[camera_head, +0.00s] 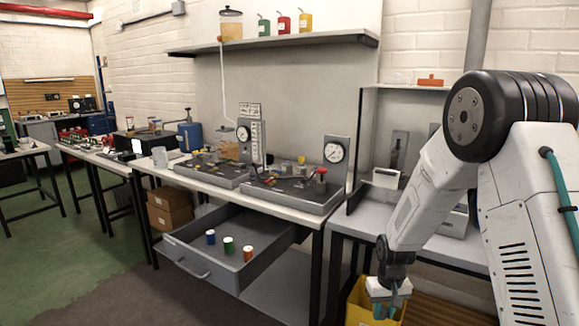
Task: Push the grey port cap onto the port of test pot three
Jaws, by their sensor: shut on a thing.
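My gripper (386,308) hangs low at the bottom right, in front of a yellow bin. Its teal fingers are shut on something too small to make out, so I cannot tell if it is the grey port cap. The bench across from me carries two grey trays, a left one (208,171) and a right one (290,200), with small fittings on them. I cannot tell which fitting is test pot three or its port. My gripper is well apart from both trays.
An open drawer (222,268) under the bench holds blue (211,237), green (228,244) and orange (247,253) cylinders and juts into the room. Pressure gauges (334,151) stand behind the trays. The yellow bin (360,302) is by my gripper. Green floor at left is clear.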

